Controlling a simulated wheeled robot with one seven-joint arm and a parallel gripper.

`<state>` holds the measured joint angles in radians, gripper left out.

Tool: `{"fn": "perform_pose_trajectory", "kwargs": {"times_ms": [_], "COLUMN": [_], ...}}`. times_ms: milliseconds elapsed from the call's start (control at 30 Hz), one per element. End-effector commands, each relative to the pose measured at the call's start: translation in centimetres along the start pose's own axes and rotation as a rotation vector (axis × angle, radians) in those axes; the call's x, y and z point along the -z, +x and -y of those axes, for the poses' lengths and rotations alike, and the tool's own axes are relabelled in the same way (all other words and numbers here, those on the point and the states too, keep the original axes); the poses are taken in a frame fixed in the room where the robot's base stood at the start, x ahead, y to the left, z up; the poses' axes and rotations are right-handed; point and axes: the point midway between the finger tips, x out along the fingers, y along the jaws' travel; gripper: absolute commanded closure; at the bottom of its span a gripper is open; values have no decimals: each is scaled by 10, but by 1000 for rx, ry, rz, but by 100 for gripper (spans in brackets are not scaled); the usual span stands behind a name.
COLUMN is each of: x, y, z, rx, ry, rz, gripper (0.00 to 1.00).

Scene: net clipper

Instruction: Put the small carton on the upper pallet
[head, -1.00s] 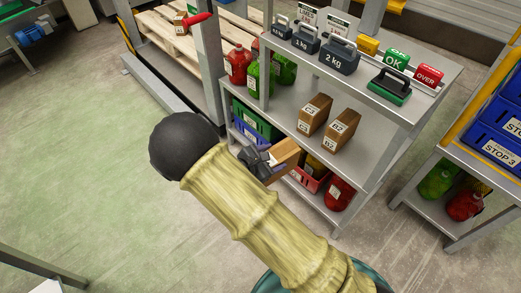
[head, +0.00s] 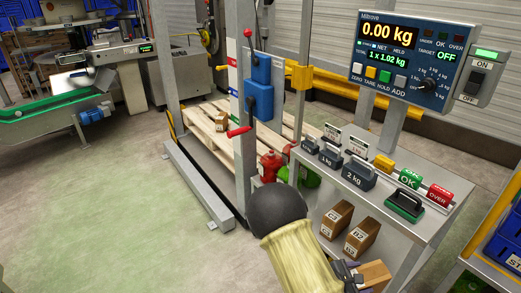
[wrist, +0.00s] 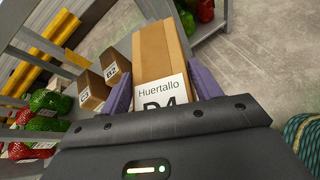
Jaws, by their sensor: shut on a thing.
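My gripper (head: 347,273) is at the bottom of the head view, beside the shelf unit. It is shut on a brown carton (head: 374,276), which shows larger in the wrist view (wrist: 158,52) between the purple fingers. Its white label reads "Huertallo" and a code partly hidden by the gripper body. A wooden pallet (head: 203,136) lies behind a grey post, left of the shelf unit, well away from my gripper. I cannot tell from here how the pallets are stacked.
Two cartons, C3 (head: 336,219) and B2 (head: 362,236), stand on the middle shelf. Weights (head: 358,174) stand on the top shelf. A post with a red lever (head: 239,131) and a blue box (head: 259,98) stands before the pallet. The floor at left (head: 120,210) is clear.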

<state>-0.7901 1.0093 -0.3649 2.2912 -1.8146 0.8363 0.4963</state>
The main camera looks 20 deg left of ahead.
Motion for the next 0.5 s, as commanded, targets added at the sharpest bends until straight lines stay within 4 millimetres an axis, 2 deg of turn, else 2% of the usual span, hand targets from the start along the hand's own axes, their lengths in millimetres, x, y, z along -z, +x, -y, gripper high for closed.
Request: {"fn": "perform_pose_trajectory", "kwargs": {"times_ms": [33, 500], "x": [-16, -72], "y": [-5, -26], "z": [-2, -9], "rx": [2, 16], "ry": [4, 10], "rz": [5, 4], "gripper": [100, 100]}}
